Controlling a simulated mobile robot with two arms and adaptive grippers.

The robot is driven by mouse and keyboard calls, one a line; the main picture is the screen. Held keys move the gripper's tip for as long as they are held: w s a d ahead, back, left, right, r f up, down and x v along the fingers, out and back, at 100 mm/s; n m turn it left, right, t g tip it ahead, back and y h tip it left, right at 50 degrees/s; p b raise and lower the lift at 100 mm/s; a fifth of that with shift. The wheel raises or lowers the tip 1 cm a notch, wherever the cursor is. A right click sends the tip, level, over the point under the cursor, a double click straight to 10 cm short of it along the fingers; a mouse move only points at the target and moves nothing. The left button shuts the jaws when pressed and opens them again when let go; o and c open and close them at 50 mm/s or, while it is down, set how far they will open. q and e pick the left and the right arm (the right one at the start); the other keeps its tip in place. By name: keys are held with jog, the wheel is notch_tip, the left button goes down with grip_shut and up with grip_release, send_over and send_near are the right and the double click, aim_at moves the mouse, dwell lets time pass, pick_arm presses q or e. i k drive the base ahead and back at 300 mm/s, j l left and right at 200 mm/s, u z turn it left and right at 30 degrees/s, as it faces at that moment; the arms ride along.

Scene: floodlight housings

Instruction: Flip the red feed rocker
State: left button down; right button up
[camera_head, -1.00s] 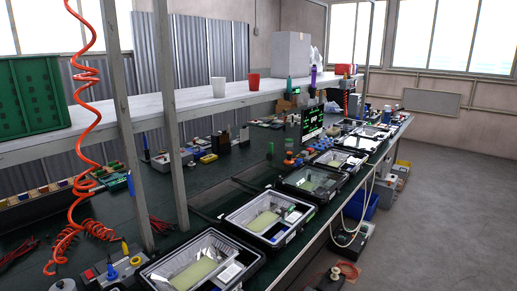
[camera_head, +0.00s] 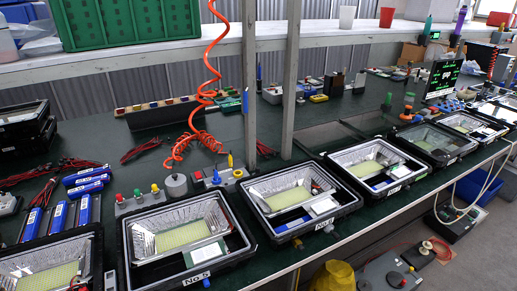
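A small red part (camera_head: 198,175) shows on a grey box on the bench, behind the floodlight housings and right of the orange coiled hose's foot. It may be the red feed rocker, but it is too small to tell its shape or which way it is tipped. A grey button box (camera_head: 140,203) with red, green and yellow knobs stands to its left. Neither of my grippers is in view.
Floodlight housings in black trays (camera_head: 240,265) line the bench's front edge. An orange coiled hose (camera_head: 205,75) hangs down to the bench. Two grey posts (camera_head: 249,90) rise behind. Blue cylinders (camera_head: 84,188) lie at left. A grey box (camera_head: 392,272) with red parts sits low at right.

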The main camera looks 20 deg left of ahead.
aim_at(198, 176)
jog(key=k+u, duration=0.15)
jog(key=u, duration=1.05)
